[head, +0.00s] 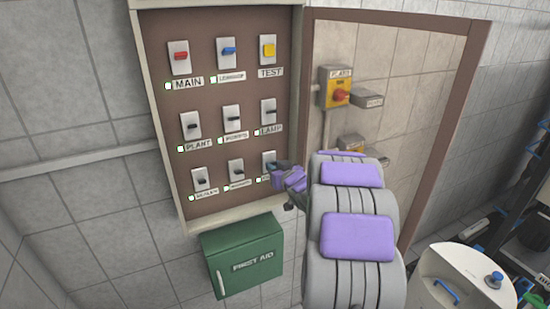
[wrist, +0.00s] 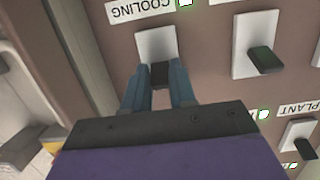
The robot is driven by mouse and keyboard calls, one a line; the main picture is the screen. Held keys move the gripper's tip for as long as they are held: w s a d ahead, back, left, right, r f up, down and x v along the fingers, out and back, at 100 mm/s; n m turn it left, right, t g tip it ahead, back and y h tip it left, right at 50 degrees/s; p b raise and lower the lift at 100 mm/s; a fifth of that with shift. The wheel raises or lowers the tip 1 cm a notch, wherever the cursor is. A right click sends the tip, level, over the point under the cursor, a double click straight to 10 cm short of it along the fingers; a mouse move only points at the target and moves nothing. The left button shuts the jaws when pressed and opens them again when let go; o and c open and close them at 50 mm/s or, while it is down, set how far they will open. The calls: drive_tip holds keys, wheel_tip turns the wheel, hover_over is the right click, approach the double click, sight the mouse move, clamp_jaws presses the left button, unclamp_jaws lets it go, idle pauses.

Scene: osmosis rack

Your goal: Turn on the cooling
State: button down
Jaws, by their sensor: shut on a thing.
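The cooling switch is a black lever (wrist: 160,74) on a pale plate (wrist: 156,44), with a COOLING label (wrist: 140,10) beside it in the wrist view. A green light (wrist: 185,2) glows at the end of that label. In the head view its plate (head: 268,157) is at the bottom right of the switch panel (head: 215,145), partly hidden by my gripper (head: 272,168). My gripper's two blue fingers (wrist: 160,92) in the wrist view are on either side of the lever and shut on it. The lever's exact tilt is hard to tell.
Other switches with labels and green lights surround it, including PLANT (head: 190,125) and LAMP (head: 268,111). The panel's open door (head: 400,80) is at the right, with a yellow box with a red knob (head: 337,92) in front of the wall. A green first aid box (head: 243,257) hangs below.

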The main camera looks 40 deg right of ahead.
drive_tip(key=r+g+p, duration=0.1)
drive_tip(key=r+p, duration=0.1)
drive_tip(key=p, duration=0.2)
drive_tip(key=shift+w+d+r, duration=0.1)
drive_tip(key=shift+w, duration=0.1)
drive_tip(key=g+p, duration=0.1)
drive_tip(key=p, duration=0.3)
drive_tip(key=shift+w+y, duration=0.1)
drive_tip(key=shift+y, duration=0.2)
drive_tip(key=g+p, duration=0.1)
drive_tip(key=p, duration=0.2)
drive_tip(key=shift+w, duration=0.1)
drive_tip(key=c, duration=1.3)
unclamp_jaws()
drive_tip(key=shift+f, duration=0.2)
drive_tip(key=o, duration=0.4)
drive_tip(key=shift+d+f, duration=0.15)
drive_tip(key=v, duration=1.7)
drive_tip(key=shift+d+r, duration=0.15)
drive_tip(key=shift+r, duration=0.15)
